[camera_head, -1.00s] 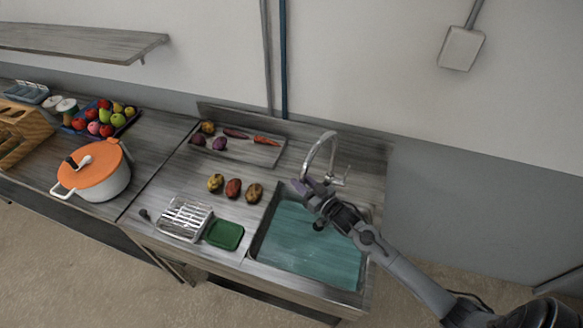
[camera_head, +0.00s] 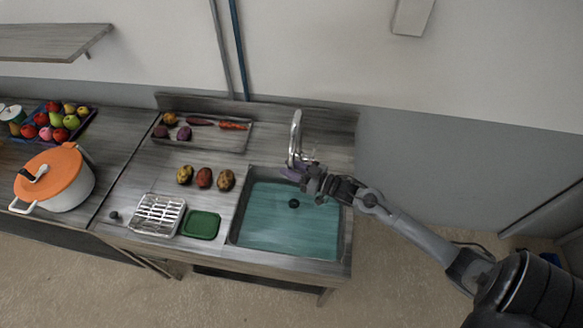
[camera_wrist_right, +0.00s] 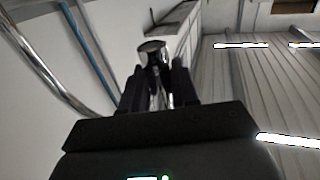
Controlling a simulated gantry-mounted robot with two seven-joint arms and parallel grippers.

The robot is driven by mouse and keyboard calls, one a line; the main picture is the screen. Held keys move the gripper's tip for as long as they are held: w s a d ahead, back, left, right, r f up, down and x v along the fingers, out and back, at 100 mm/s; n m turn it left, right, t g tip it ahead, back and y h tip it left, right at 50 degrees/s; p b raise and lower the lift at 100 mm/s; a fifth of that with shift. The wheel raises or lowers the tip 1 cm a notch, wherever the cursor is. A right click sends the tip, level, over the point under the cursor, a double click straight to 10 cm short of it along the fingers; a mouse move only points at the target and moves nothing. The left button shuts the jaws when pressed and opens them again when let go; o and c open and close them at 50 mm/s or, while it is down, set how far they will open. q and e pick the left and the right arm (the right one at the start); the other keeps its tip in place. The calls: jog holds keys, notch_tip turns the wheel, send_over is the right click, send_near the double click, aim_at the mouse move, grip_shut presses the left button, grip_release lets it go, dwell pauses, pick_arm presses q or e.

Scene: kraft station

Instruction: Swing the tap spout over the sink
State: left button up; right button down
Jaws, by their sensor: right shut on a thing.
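The chrome tap (camera_head: 295,131) stands behind the sink (camera_head: 290,222), its arched spout seen nearly edge-on and pointing toward the front. The spout's lower end appears near the middle of the sink's back rim; its exact overhang is hard to tell. My right gripper (camera_head: 293,173) reaches in from the right and is shut on the spout's end. In the right wrist view, the chrome spout end (camera_wrist_right: 153,50) shows between the two dark fingers (camera_wrist_right: 155,85). My left gripper is not in view.
Potatoes (camera_head: 204,178), a dish rack (camera_head: 157,214) and a green dish (camera_head: 201,225) lie left of the sink. A tray (camera_head: 203,143) of vegetables is at the back. An orange-lidded pot (camera_head: 57,180) stands at the far left. The counter right of the tap is clear.

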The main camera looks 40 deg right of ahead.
jog(key=c, duration=1)
grip_release()
jog(key=shift+s, duration=0.1)
jog(key=b+v, duration=0.1)
jog(key=v, duration=0.9)
jog(key=shift+s+d, duration=0.15)
jog(key=shift+s, duration=0.15)
jog(key=shift+r, duration=0.1)
